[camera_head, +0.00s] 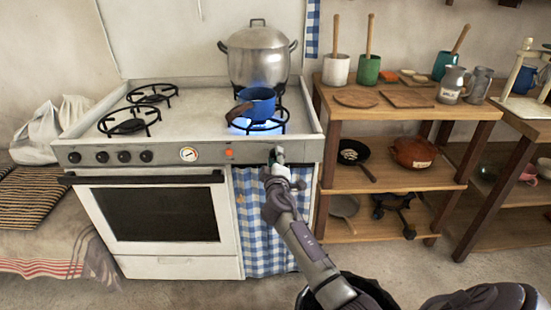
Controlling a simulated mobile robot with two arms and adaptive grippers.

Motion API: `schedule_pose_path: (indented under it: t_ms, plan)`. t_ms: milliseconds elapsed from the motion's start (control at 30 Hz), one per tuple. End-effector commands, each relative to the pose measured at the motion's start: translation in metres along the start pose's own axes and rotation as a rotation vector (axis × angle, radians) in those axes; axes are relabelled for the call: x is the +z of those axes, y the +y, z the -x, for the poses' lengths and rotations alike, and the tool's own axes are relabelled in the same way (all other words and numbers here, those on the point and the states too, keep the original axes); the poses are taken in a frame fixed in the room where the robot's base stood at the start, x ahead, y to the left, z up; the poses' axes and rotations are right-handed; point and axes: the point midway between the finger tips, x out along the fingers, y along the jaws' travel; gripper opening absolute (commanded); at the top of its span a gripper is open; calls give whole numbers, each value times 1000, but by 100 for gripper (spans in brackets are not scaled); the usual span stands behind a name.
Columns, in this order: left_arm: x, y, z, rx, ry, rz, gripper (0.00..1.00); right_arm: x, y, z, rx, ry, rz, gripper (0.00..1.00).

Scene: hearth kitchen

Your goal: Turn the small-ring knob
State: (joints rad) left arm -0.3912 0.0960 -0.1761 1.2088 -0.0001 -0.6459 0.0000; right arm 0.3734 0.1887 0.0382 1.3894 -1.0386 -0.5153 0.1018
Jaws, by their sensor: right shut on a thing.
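The stove's front panel (210,153) carries several black knobs at its left, a round gauge (189,154) and an orange-red button or light (229,152). My right gripper (278,157) is at the right end of this panel. It is shut on a knob there, which it mostly hides. I cannot read any ring mark on that knob. A blue flame burns at the front right burner (240,124) under a small blue pot (262,98). My left gripper is out of view.
A large lidded metal pot (258,55) stands on the back right burner. The two left burners (129,124) are bare. A blue checked curtain (262,225) hangs below the panel. A wooden shelf (400,180) with pans and jars stands close at the right.

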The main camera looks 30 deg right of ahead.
Motion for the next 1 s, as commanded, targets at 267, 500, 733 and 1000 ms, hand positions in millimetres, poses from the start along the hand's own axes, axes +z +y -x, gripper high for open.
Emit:
schedule_pose_path:
  t_ms: [267,500,733,1000]
  plan:
    - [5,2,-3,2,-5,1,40,1,-2,1,-3,-1,74,5]
    - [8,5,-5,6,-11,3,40,1,-2,1,-4,-1,84,5]
    - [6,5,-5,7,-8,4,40,1,-2,1,-4,-1,84,5]
    - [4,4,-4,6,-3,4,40,0,-1,0,-2,-1,83,65]
